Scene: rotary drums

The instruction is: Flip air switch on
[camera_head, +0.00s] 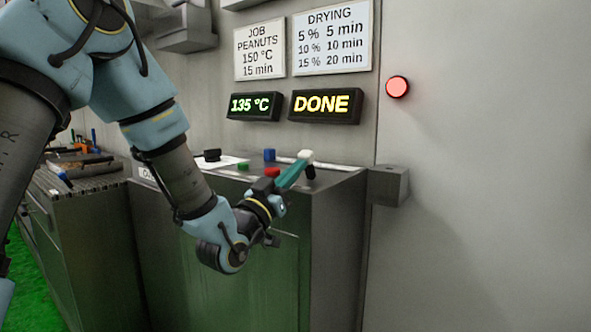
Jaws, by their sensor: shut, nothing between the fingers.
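My gripper (297,169) reaches up and to the right over the top of a grey metal cabinet (338,205). Its teal fingers look shut and hold nothing visible. A small white piece (306,155) and a black piece (310,172) show right at the fingertips; I cannot tell whether the fingers touch them. On the same top are small blue (269,154), red (271,172), green (243,167) and black (212,155) pieces that look like controls. No readable label shows which one is the air switch, and my arm hides part of the cabinet front.
A red round lamp (397,87) and a grey bracket (390,185) are on the right wall. Displays read 135 °C (254,106) and DONE (325,106), below two signs. A bench with tools (82,165) stands at left.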

